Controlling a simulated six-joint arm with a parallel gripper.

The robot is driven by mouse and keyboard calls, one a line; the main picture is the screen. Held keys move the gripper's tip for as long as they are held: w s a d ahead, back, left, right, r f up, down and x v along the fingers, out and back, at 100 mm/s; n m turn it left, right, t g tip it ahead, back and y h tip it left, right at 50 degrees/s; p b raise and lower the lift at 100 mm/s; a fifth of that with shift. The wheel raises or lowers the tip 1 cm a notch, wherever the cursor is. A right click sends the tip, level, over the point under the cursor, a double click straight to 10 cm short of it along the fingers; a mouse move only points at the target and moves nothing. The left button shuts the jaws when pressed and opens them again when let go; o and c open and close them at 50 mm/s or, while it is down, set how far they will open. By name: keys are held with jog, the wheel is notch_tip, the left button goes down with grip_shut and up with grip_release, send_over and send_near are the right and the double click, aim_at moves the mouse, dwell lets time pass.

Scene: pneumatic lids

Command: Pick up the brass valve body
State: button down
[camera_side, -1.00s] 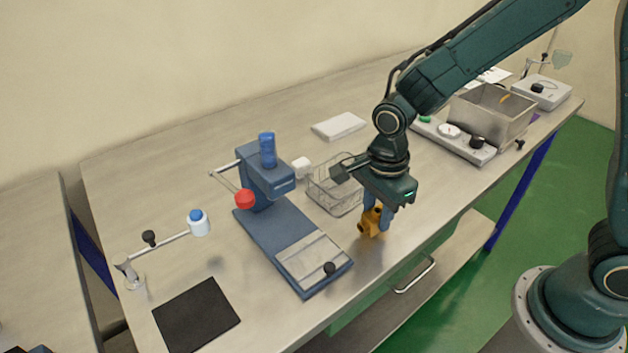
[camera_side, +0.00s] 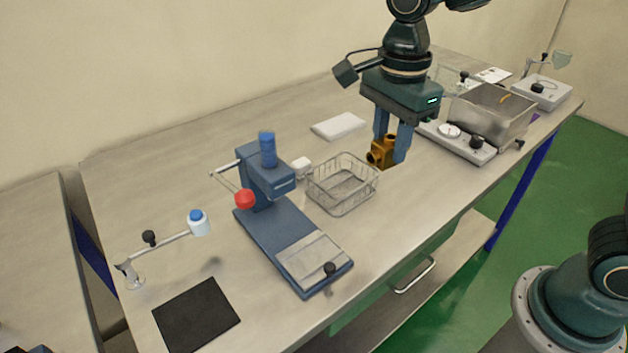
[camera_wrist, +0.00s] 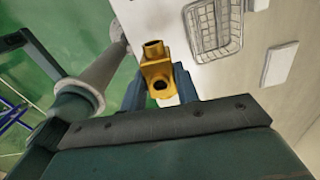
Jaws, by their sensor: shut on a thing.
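The brass valve body (camera_side: 382,153) is a golden block with round ports. My gripper (camera_side: 391,150) is shut on it, with one finger on each side. It appears raised above the bench, to the right of the wire basket. In the wrist view the valve body (camera_wrist: 158,75) sits between my fingers, with one dark port facing the camera. My gripper (camera_wrist: 160,85) partly hides its sides.
An empty wire basket (camera_side: 343,207) stands beside a blue press (camera_side: 262,225) with a red knob. A white block (camera_side: 338,126) lies behind. A metal tank (camera_side: 530,125) and a grey control unit (camera_side: 455,145) are at right. A black mat (camera_side: 196,314) lies front left.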

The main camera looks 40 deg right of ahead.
aim_at(391, 136)
jog(key=shift+r, duration=2)
jog(key=shift+w+d+f, duration=0.1)
